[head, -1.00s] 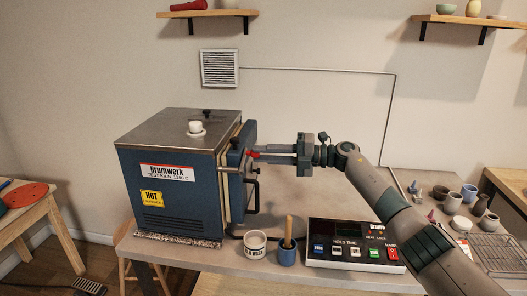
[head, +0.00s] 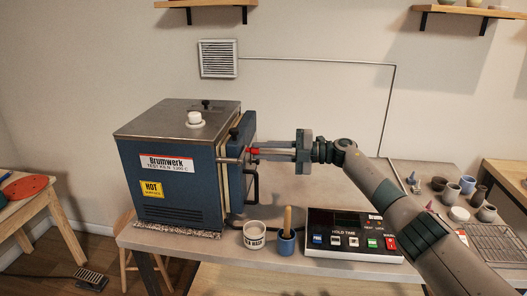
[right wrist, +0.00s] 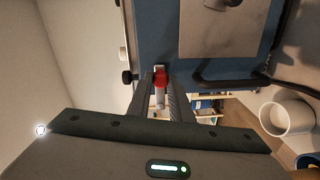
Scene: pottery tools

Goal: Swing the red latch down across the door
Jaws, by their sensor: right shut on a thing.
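The blue kiln (head: 170,180) stands on the table at left. Its door (head: 240,140) is on its right side, with a black handle (head: 253,187) low on it. The red latch end (head: 254,151) sticks out beside the door, near a metal rod (head: 231,161) at the kiln's front edge. My right gripper (head: 258,151) reaches in from the right, about level, and is shut on the red latch. In the right wrist view the red latch (right wrist: 160,78) sits between the two fingertips, in front of the blue door (right wrist: 160,35). My left gripper is out of view.
A white cup (head: 255,236), a blue pot with a wooden-handled tool (head: 286,243) and a control box (head: 352,236) stand below my right arm. Several small pots (head: 468,185) and a wire rack (head: 495,243) are at right. A small white piece (head: 195,119) sits on the kiln top.

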